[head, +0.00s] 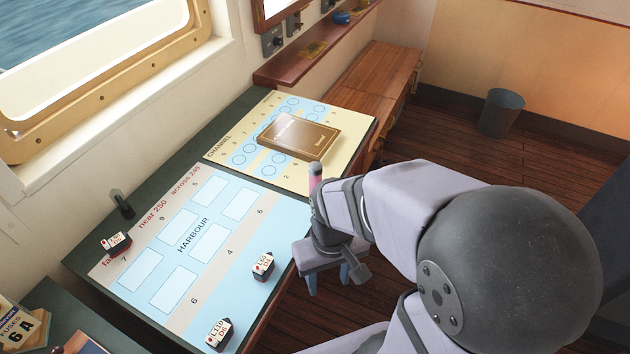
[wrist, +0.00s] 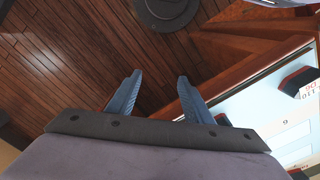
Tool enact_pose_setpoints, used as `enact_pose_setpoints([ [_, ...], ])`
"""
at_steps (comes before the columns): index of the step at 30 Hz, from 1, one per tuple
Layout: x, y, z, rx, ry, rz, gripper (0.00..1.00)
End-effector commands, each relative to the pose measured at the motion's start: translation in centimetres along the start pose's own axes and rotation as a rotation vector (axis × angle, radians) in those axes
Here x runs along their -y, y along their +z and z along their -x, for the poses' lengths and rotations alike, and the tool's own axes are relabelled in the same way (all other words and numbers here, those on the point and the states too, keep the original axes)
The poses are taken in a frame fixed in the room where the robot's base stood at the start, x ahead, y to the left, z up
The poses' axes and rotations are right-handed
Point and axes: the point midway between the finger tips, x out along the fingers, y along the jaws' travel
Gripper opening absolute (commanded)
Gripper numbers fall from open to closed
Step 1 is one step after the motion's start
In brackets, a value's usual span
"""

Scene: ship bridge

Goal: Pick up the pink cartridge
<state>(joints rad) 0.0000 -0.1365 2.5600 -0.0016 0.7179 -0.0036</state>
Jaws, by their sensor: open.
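A pink upright cylinder with a grey top (head: 316,177), which looks like the pink cartridge, shows at the right edge of the chart table. My arm hides its lower part, so I cannot tell what it stands on. My gripper (head: 329,281) points down beside the table's right edge, over the floor, nearer the camera than the cylinder. In the wrist view my gripper (wrist: 156,88) is open, with nothing between its blue fingers. The cartridge does not show in the wrist view.
The table bears a HARBOUR chart (head: 212,205), several labelled blocks and a CHANNEL chart (head: 222,150) under a brown book (head: 299,135). A small dark cylinder (head: 122,204) stands at the left. A bin (head: 501,112) is on the wooden floor (wrist: 60,60).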

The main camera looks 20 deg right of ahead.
Motion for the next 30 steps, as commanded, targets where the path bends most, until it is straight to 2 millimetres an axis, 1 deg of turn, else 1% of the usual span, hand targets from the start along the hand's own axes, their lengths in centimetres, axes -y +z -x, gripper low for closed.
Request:
enact_pose_setpoints([
  [13, 0.0, -0.1, 0.1, -0.003, 0.001, 0.001, 0.48],
  [15, -0.2, -0.6, 0.3, -0.020, 0.004, 0.003, 0.48],
  [17, -0.4, -1.6, 0.7, -0.054, 0.011, 0.009, 0.48],
  [20, -1.2, -4.4, 2.0, -0.153, 0.033, 0.029, 0.48],
  [23, -2.4, -8.9, 4.5, -0.312, 0.069, 0.063, 0.48],
  [24, -2.9, -11.0, 5.8, -0.386, 0.086, 0.081, 0.48],
  [26, -3.6, -14.1, 8.0, -0.503, 0.114, 0.114, 0.48],
  [27, -4.1, -16.0, 9.5, -0.579, 0.133, 0.136, 0.48],
  [30, -5.1, -20.3, 12.9, -0.757, 0.178, 0.197, 0.48],
])
